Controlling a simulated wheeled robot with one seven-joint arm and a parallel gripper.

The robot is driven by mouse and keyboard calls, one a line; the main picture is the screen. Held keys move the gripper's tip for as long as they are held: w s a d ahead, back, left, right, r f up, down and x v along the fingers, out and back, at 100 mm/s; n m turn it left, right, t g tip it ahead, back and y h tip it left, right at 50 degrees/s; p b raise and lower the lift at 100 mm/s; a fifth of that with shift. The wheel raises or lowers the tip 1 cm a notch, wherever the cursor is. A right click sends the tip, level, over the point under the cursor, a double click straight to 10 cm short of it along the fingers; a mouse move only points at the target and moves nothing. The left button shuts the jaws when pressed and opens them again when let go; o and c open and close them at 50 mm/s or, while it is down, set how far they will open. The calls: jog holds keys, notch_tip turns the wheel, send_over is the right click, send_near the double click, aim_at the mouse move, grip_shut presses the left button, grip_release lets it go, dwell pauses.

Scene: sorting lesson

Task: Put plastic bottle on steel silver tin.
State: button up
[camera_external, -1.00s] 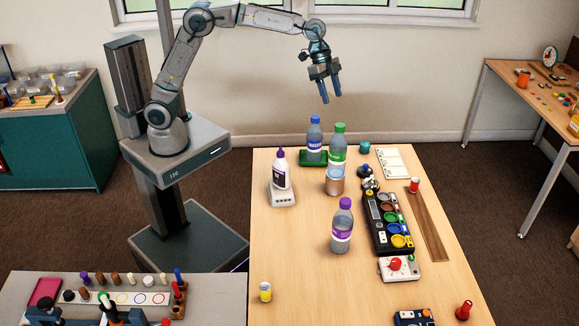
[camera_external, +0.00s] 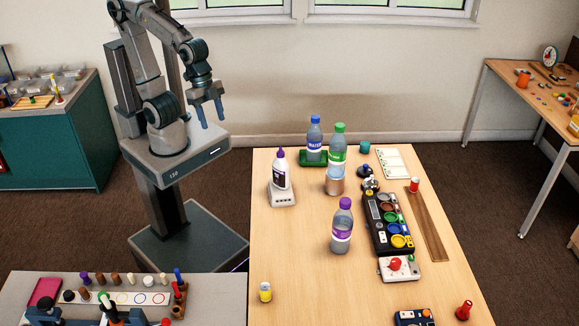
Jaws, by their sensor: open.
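Another plastic bottle (camera_external: 342,228) with a purple cap stands on the table, in front of the tin. A third plastic bottle (camera_external: 315,142) with a blue cap stands on a green base at the back. My gripper (camera_external: 212,123) is open and empty, fingers down, beyond the table's left edge and well away from the bottles.
A black tray of coloured cups (camera_external: 373,230) and a wooden strip (camera_external: 428,226) lie to the right. The left middle tabletop is clear.

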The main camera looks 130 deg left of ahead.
jog(key=s+f, duration=0.1)
jog(key=s+d, duration=0.1)
jog(key=s, duration=0.1)
jog(key=s+d+f, duration=0.1)
jog(key=shift+s+f, duration=0.35)
jog(key=shift+s, duration=0.05)
jog(key=shift+f, duration=0.1)
